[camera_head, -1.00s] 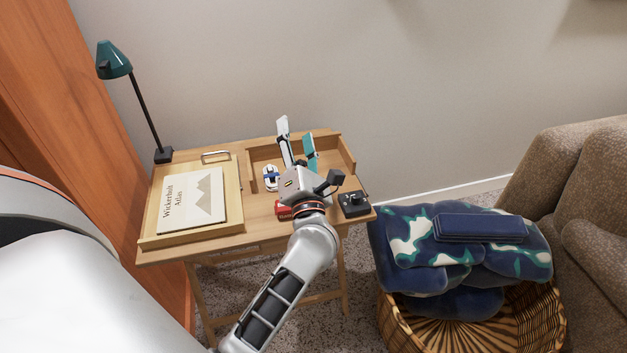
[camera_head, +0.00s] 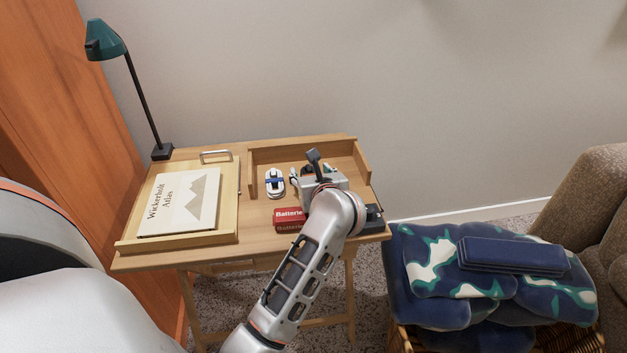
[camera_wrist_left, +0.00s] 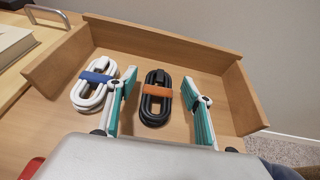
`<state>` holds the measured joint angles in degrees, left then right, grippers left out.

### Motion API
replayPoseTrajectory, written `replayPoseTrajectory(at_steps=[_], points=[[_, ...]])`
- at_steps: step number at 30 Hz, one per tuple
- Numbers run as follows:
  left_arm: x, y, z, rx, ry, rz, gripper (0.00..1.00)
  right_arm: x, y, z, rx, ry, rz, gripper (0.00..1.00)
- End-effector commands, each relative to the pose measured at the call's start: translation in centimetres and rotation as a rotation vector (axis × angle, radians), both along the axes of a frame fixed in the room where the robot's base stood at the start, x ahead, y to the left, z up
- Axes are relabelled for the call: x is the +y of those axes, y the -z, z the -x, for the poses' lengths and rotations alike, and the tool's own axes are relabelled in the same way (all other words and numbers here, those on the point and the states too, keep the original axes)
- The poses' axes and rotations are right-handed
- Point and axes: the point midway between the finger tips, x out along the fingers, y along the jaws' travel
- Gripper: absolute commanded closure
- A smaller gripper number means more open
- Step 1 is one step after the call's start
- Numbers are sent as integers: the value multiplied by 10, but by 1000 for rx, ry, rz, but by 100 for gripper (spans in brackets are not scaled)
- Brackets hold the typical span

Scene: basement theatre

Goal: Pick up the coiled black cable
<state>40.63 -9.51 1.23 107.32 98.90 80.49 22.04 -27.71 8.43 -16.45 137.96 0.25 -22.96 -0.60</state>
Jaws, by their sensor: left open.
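The coiled black cable (camera_wrist_left: 147,106), bound with an orange band, lies on the desk inside the low wooden surround in the left wrist view. In the head view my arm and gripper hide it. My left gripper (camera_wrist_left: 160,85) is open and empty, with one teal-padded finger on either side of the black cable. The left finger stands between the black cable and a white coiled cable (camera_wrist_left: 82,95) with a blue band. I cannot tell how high the fingertips are above the desk. In the head view the left gripper (camera_head: 318,172) is over the desk's right part.
A red battery box (camera_head: 289,219) sits in front of the white cable, and a dark device (camera_head: 374,217) is partly hidden by my arm. The wooden surround (camera_head: 300,143) walls the desk's back and right. An atlas (camera_head: 180,203) lies left, by a lamp (camera_head: 140,95).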

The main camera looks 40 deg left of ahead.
Motion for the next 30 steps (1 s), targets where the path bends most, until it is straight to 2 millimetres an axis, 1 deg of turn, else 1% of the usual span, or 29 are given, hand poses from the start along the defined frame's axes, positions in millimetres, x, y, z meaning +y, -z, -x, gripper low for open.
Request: replayPoseTrajectory(at_steps=[1, 2, 6, 12, 14, 15, 17, 26, 29, 30], points=[[6, 8, -3, 8, -1, -3, 49, 1, 2, 1, 3, 2, -6, 60], [8, 9, -5, 7, -1, -2, 49, 2, 1, 0, 2, 2, -9, 60], [13, 9, -9, 3, 0, -1, 49, 4, -1, -1, -4, 2, -17, 60], [13, 7, -9, 2, 0, -1, 49, 4, -2, -2, -6, 3, -17, 60], [13, 7, -9, 2, 0, -1, 65, 4, -2, -2, -5, 2, -18, 60], [13, 7, -9, 2, 0, -1, 75, 4, -2, -2, -5, 2, -18, 60], [13, 7, -9, 2, 0, -1, 91, 4, -2, -2, -5, 2, -18, 60], [13, 6, -9, 1, 0, -2, 91, 4, -3, -2, -7, 3, -17, 60], [13, -2, -10, -3, 1, -2, 91, 4, -8, -4, -16, 2, -15, 60], [13, -9, -10, -5, 0, -1, 91, 3, -11, -6, -21, 2, -12, 60]])
